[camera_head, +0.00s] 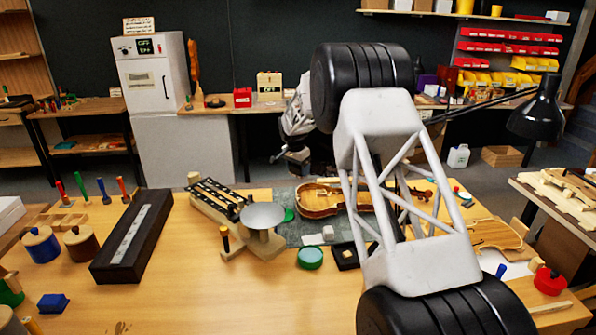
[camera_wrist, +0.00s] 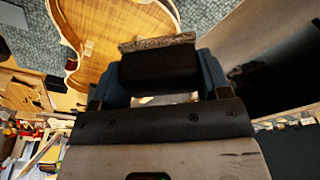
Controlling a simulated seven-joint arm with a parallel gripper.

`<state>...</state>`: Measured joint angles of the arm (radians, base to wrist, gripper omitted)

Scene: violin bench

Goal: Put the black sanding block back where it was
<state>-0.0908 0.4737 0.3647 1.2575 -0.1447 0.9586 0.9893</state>
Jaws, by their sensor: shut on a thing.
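The black sanding block (camera_wrist: 158,68) sits between the two fingers of my gripper (camera_wrist: 160,75) in the wrist view. It is dark, with a speckled brownish strip along its far edge. My gripper is shut on it. In the camera_head view my gripper (camera_head: 292,158) hangs in the air beyond the bench's back edge, small and dark; I cannot make out the block there. Behind the block in the wrist view is a violin body (camera_wrist: 90,35). In the camera_head view a violin body (camera_head: 318,201) lies on the grey-green mat (camera_head: 300,231).
A long dark case (camera_head: 112,257) lies at left on the bench (camera_head: 190,290). A pan on a wooden stand (camera_head: 262,214), a green round tin (camera_head: 310,257) and a small black tray (camera_head: 345,257) occupy the middle. The front middle is clear. My arm hides part of the right side.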

